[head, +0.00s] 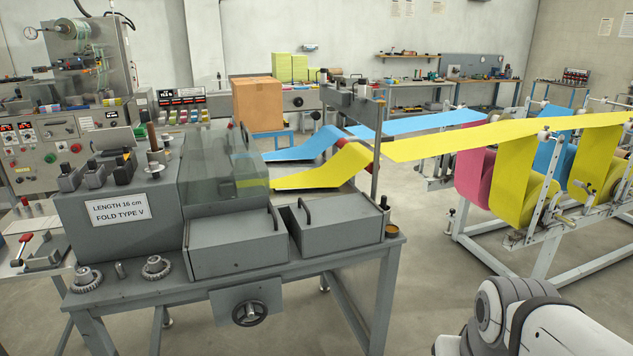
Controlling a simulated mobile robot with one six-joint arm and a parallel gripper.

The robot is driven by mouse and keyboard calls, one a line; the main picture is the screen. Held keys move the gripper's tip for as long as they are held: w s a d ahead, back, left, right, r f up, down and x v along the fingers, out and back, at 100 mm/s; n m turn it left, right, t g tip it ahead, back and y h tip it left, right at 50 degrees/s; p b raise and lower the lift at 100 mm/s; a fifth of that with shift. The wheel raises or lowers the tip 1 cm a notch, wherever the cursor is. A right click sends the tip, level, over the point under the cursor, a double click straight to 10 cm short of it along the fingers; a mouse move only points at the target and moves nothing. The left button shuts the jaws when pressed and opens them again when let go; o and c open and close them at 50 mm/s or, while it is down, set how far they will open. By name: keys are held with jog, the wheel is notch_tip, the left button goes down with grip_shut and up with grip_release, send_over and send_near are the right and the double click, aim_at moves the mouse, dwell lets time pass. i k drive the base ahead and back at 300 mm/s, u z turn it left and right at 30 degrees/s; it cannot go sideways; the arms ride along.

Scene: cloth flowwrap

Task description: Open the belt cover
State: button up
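A grey folding machine (120,215) stands on a grey metal table. Two grey box covers sit side by side at its front: a left cover (235,240) and a right cover (340,230), each with a dark bar handle on top. Both look closed. A see-through guard (215,165) stands behind the left cover. No label shows which one is the belt cover. What lies under the covers is hidden. Part of my white arm shows at the bottom right, apart from the machine; my gripper is not in view.
A handwheel (249,313) sticks out below the table's front edge. Small gears (157,268) lie on the table's left. Yellow and blue cloth webs (340,165) run in from a roll stand (545,200) at right. The floor between table and stand is clear.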

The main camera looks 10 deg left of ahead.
aim_at(336, 224)
jog(key=u, duration=0.45)
jog(key=i, duration=1.5)
jog(key=u, duration=0.45)
jog(key=k, duration=0.8)
jog(key=u, duration=0.15)
jog(key=i, duration=0.85)
jog(key=z, duration=0.1)
